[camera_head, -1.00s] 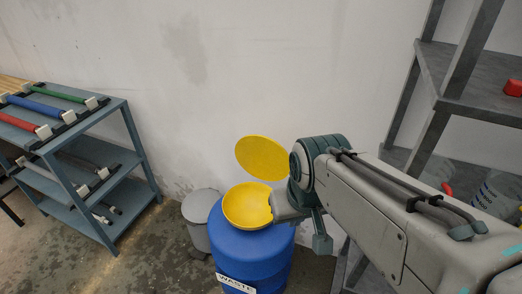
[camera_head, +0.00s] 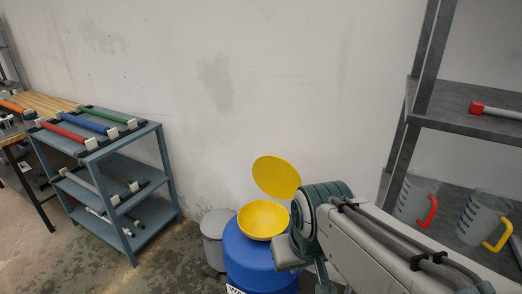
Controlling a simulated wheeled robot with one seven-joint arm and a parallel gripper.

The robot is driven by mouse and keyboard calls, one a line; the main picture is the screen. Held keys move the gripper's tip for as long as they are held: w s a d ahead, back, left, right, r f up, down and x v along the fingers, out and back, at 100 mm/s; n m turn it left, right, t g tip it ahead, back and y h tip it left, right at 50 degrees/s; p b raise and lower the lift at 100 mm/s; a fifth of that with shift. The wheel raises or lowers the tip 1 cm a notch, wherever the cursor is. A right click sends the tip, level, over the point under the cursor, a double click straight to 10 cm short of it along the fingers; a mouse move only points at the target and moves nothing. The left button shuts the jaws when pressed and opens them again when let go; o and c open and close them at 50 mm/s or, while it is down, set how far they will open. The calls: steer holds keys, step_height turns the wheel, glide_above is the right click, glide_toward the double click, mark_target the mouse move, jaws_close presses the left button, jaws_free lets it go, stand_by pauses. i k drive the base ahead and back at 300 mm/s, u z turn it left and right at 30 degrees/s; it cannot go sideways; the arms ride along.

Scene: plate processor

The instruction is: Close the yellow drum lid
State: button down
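The yellow drum lid (camera_head: 276,177) stands open, tilted up at the back of a yellow funnel bowl (camera_head: 262,219). The bowl sits on top of a blue waste drum (camera_head: 250,258), whose label is cut off by the lower picture edge. My gripper (camera_head: 318,278) hangs at the end of my arm just right of the drum, in front of its right side. Its fingers are mostly hidden or cut off by the lower edge, so I cannot tell whether it is open or whether it touches the drum.
A grey bin (camera_head: 215,238) stands left of the drum. A blue-grey rack (camera_head: 150,208) with coloured-handled tools is at the left. A grey metal shelf (camera_head: 465,107) with measuring jugs (camera_head: 416,198) stands at the right. The wall is close behind the drum.

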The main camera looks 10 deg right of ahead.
mark_target(274, 175)
steer(key=u, duration=0.15)
steer(key=i, duration=1.15)
steer(key=z, duration=0.35)
